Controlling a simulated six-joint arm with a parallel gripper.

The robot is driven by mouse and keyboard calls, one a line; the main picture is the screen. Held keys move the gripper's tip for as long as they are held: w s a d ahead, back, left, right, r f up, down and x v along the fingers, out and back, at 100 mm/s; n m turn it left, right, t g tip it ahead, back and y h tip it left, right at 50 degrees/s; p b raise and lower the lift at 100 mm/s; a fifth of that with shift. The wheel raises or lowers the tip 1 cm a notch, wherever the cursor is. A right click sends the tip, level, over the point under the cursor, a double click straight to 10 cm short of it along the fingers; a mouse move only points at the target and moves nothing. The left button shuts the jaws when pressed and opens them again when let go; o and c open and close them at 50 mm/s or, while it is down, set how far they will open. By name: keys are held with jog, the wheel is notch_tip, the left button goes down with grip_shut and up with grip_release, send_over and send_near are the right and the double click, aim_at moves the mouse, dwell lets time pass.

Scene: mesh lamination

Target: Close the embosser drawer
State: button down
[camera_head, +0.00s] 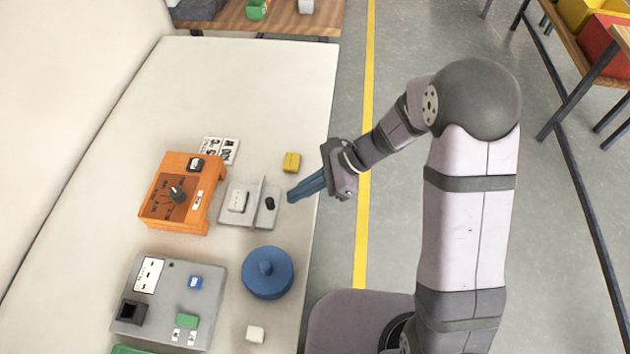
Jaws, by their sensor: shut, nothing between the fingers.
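The orange machine (165,212), which looks like the embosser, sits on the white table with a dark dial on its sloped face. To its right is a grey drawer-like tray (228,217) with an upright front plate (258,198) and a black knob (270,203). The tray stands out from the orange body, so it appears open. A small white block (238,200) lies on it behind the plate. My gripper (290,197) has blue fingers, shut and empty, just right of the knob. Whether the fingertips touch anything cannot be told.
A yellow block (292,162) lies above the tray. A round blue lidded object (267,272) stands below it, and a grey panel box (170,300) is at lower left. A small white cube (255,334) is near the front. The table's right edge (322,150) runs under my gripper's side.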

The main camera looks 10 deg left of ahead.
aim_at(244, 196)
jog(key=shift+s+a+p, duration=0.15)
jog(key=shift+s+a, duration=0.05)
jog(key=shift+a, duration=0.45)
jog(key=shift+s+a+p, duration=0.15)
jog(key=shift+s+a, duration=0.05)
jog(key=shift+a, duration=0.4)
jog(key=a+b, duration=0.1)
jog(key=a, duration=0.9)
jog(key=shift+a, duration=0.25)
jog(key=shift+a+r, duration=0.1)
jog(key=shift+a, duration=0.1)
